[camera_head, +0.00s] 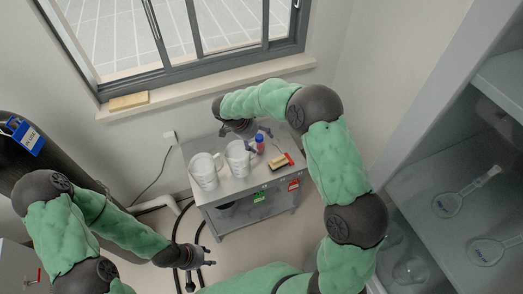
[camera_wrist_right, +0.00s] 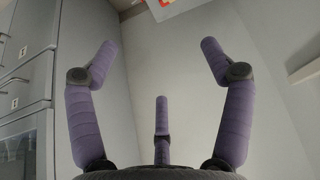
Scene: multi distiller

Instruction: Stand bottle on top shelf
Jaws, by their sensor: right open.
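A small bottle with a blue top and reddish body (camera_head: 259,141) stands on the small grey table, beside a white beaker. The open cabinet at the right has a top shelf (camera_head: 503,82), partly out of view. My right gripper (camera_head: 242,128) is at the table's back edge, behind the beakers and left of the bottle; its fingers are partly hidden by the arm in the head view. In the right wrist view (camera_wrist_right: 159,48) its purple fingers are spread and empty. My left gripper (camera_head: 208,256) is low at the left, away from the table, with fingers apart and nothing between them.
Two white beakers (camera_head: 204,171) (camera_head: 238,160) stand on the table (camera_head: 240,190), with a yellow and red item (camera_head: 280,161) at its right. Glass flasks (camera_head: 448,204) (camera_head: 487,250) are on a lower cabinet shelf. A dark gas cylinder (camera_head: 30,160) stands at the left. The window sill is behind.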

